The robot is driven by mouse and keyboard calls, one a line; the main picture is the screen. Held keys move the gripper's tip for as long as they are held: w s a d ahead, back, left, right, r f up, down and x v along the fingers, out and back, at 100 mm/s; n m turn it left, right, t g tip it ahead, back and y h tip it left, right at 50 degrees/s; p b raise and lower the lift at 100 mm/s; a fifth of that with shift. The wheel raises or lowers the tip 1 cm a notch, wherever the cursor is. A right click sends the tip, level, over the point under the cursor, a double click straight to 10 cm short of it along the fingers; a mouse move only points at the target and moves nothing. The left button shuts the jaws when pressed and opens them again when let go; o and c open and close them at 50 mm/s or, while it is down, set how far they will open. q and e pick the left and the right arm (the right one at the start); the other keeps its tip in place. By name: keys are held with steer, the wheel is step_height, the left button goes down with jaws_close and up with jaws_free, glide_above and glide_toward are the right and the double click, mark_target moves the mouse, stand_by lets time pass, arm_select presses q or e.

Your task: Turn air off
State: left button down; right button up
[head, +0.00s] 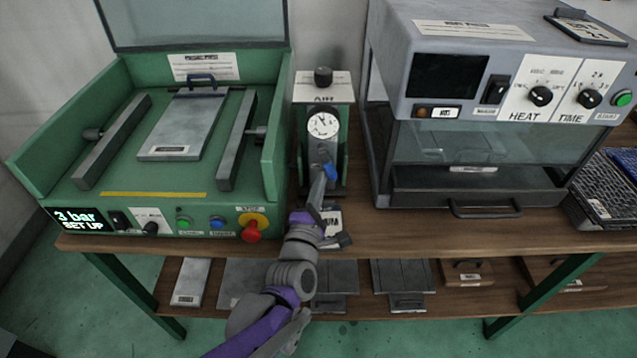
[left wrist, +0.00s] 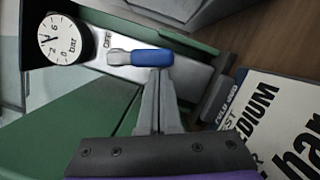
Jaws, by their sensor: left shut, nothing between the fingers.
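The air unit (head: 340,95), labelled AIR, stands between two machines and carries a round dial gauge (head: 322,125). Below the gauge is a valve lever with a blue handle (head: 330,171). My right gripper is not in view.
A green press (head: 100,190) with a 3 bar display and red stop button (head: 251,230) stands at left. A grey heater (head: 410,60) stands at right. A card marked MEDIUM (left wrist: 275,110) lies before the air unit. Plates lie on the lower shelf.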

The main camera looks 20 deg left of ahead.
arm_select(q)
steer(key=shift+w+d+n, duration=0.1)
steer(key=shift+d+n, duration=0.15)
steer(key=shift+n, duration=0.15)
steer(key=n, duration=0.1)
steer(key=d+n, duration=0.1)
steer(key=n+y, duration=0.1)
steer(key=shift+w+d+t, duration=0.25)
steer(key=shift+d+t, duration=0.05)
steer(key=shift+d, duration=0.1)
steer(key=n, duration=0.1)
steer(key=d+n, duration=0.1)
steer(key=n, duration=0.1)
steer(key=shift+w+d+r+n+y, duration=0.2)
steer(key=shift+r+n+y, duration=0.1)
steer(key=shift+r+y, duration=0.1)
steer(key=n, duration=0.1)
steer(key=d+n+y+p, duration=0.1)
steer(key=n, duration=0.1)
steer(key=shift+w+r, duration=0.15)
steer(key=shift+r, duration=0.25)
steer(key=n, duration=0.1)
steer(key=d+r+n+y+p, duration=0.1)
steer(key=n, duration=0.1)
steer(key=n+p, duration=0.1)
steer(key=shift+w+d+r+y, duration=0.2)
steer(key=shift+r+y, duration=0.1)
steer(key=shift+r, duration=0.15)
